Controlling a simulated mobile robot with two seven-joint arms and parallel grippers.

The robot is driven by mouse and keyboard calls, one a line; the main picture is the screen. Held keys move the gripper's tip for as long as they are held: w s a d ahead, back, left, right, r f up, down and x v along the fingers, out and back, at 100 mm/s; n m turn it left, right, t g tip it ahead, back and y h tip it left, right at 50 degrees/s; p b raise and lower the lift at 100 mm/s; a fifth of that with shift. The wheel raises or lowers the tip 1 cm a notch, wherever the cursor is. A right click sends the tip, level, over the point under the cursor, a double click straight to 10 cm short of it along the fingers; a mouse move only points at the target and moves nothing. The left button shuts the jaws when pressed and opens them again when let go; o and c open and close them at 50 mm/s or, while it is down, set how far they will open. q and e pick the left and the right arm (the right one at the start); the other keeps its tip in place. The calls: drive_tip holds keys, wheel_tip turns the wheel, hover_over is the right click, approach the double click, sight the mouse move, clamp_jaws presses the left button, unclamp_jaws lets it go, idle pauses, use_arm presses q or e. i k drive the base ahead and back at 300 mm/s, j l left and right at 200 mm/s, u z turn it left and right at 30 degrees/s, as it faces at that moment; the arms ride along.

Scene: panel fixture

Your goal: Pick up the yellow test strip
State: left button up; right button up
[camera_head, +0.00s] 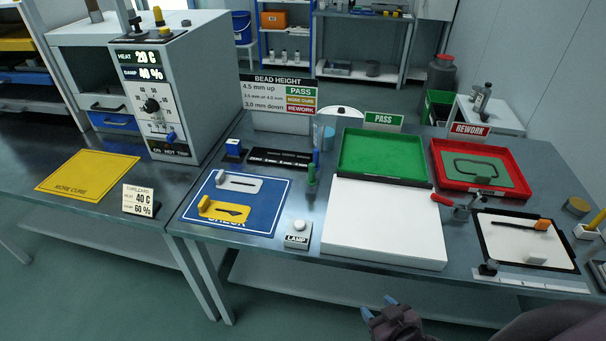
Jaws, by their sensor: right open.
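The yellow test strip (222,211) lies flat on the blue mat (262,217), with a raised yellow block at its left end and a dark line along it. A similar grey strip (238,183) lies just behind it on the same mat. My right gripper (379,307) is at the bottom of the head view, in front of the table edge, with its two blue fingertips apart. It is open and empty, well to the right of the yellow strip and nearer to me. My left gripper is not in view.
A lamp button (298,232) stands right of the mat. Beyond it are a white panel (382,222), a green tray (385,157) and a red tray (510,180). A heater box (175,90) stands behind left. A yellow mat (88,174) lies on the left table.

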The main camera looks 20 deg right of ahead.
sight(222, 211)
drive_tip(key=i+j+z, duration=0.1)
drive_tip(key=j, duration=0.55)
drive_tip(key=i+j+z, duration=0.15)
drive_tip(key=j, duration=0.5)
drive_tip(key=i+j+z, duration=0.1)
drive_tip(key=j, duration=0.55)
drive_tip(key=i+j+z, duration=0.15)
drive_tip(key=j, duration=0.5)
drive_tip(key=i+j+z, duration=0.1)
drive_tip(key=j, duration=0.6)
